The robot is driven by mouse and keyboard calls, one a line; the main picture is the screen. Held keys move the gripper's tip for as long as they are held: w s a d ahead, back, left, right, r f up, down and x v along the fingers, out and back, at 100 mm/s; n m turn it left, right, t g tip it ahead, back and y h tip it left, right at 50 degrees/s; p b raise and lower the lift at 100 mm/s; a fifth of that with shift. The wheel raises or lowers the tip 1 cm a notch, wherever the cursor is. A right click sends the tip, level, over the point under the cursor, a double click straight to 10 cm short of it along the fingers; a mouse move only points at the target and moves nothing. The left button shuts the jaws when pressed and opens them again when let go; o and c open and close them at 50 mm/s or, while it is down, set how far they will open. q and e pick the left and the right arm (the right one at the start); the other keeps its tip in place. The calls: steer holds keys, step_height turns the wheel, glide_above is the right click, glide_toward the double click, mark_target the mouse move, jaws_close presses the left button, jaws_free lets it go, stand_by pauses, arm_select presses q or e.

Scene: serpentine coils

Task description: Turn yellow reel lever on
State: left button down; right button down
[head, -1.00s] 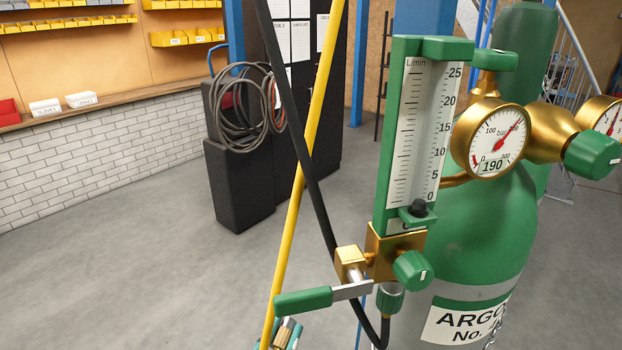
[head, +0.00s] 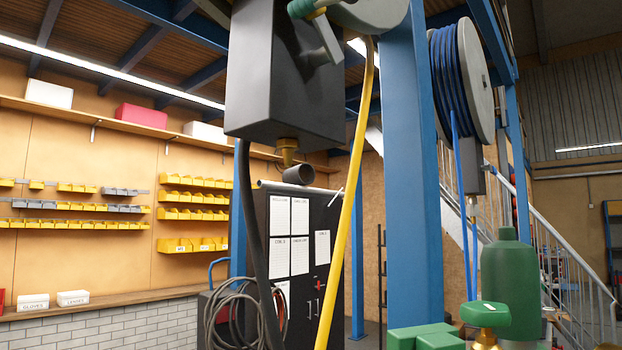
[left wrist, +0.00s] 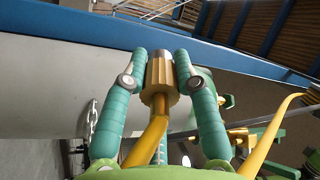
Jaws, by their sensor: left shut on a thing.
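The yellow hose (head: 345,215) hangs down from a grey reel (head: 372,12) that is cut off at the top edge of the head view. Beside it, a grey lever arm (head: 329,40) with a green part (head: 302,8) shows at the top edge; I cannot tell its full shape or position. In the left wrist view, my left gripper (left wrist: 160,62) has its teal fingers shut on the brass end fitting (left wrist: 160,80) of a yellow hose, whose bent stretch (left wrist: 148,140) runs back between the fingers. My right gripper is in neither view.
A dark grey box (head: 285,80) with a black hose (head: 254,240) hangs in front at upper left. A blue post (head: 410,170) stands right of the yellow hose. A blue-hose reel (head: 462,80) hangs beyond it. The green gas cylinder top (head: 509,275) is at lower right.

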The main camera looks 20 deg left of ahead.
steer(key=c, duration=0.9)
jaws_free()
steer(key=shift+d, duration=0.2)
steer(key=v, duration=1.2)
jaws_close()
